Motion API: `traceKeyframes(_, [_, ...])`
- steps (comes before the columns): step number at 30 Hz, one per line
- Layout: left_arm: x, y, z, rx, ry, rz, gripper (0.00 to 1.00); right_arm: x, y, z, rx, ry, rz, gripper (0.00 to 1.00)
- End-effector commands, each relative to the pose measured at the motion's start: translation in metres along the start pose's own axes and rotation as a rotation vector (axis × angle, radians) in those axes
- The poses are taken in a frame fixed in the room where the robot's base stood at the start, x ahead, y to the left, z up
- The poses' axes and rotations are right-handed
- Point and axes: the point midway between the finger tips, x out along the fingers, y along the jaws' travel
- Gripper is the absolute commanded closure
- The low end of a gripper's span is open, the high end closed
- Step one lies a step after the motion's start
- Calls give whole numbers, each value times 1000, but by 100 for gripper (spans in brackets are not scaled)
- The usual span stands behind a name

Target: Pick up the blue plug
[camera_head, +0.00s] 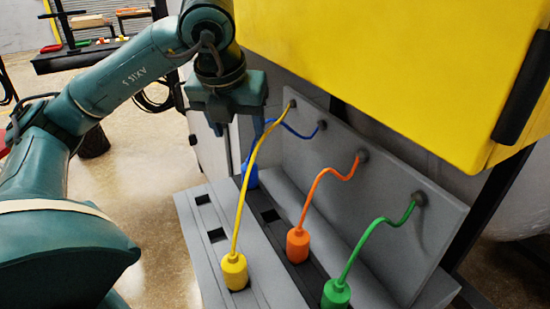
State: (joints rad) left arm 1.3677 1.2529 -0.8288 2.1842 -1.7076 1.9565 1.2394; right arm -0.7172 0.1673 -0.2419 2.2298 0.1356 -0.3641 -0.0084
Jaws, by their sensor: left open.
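The blue plug (250,178) stands at the far end of the grey socket panel (190,225). It is partly hidden behind the yellow cable. Its blue cable (297,133) runs to the upright back plate. My left gripper (236,130) comes in from the upper left and points down. It is open, above the blue plug and apart from it. I cannot tell whether a finger touches the blue cable. My right gripper is not in view.
A yellow plug (234,271), an orange plug (298,245) and a green plug (336,294) stand nearer, with cables to the back plate (390,225). Empty square sockets show between them. A large yellow box (400,60) overhangs the upper right. A dark table stands far back left.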

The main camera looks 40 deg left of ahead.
Motion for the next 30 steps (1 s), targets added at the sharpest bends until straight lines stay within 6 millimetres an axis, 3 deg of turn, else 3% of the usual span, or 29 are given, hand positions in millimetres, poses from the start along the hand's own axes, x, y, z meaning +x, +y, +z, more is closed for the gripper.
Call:
traceKeyframes(5, [7,0,0,0,1,0,42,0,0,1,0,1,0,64])
traceKeyframes(15, [67,0,-1,1,2,1,42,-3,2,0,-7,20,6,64])
traceKeyframes(23, [86,0,-2,2,1,0,42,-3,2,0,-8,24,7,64])
traceKeyframes(30, [121,1,-8,1,2,-1,42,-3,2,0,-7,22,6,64])
